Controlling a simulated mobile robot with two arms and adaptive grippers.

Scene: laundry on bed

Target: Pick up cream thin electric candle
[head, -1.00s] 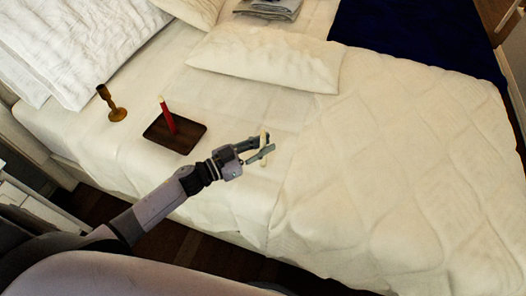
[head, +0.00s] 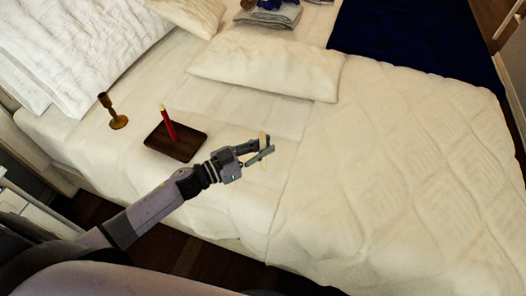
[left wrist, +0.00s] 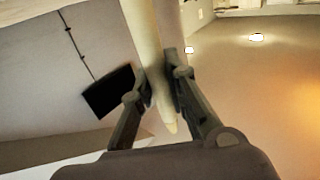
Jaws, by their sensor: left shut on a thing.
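The cream thin electric candle (head: 263,138) is upright between the fingers of my left gripper (head: 262,150) in the head view. The gripper is shut on it. In the left wrist view the candle (left wrist: 148,50) runs down between the two fingertips (left wrist: 160,88), and its pointed tip shows just past them. In the head view the candle's lower end is partly hidden by a finger. Whether it touches the bed cannot be told. My right gripper is not in view.
A red candle (head: 168,122) stands on a dark wooden tray (head: 182,148) left of my gripper. A brass candle holder (head: 113,113) stands farther left. A pillow (head: 265,70) and folded clothes (head: 268,15) lie behind. The quilt (head: 390,170) on the right is clear.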

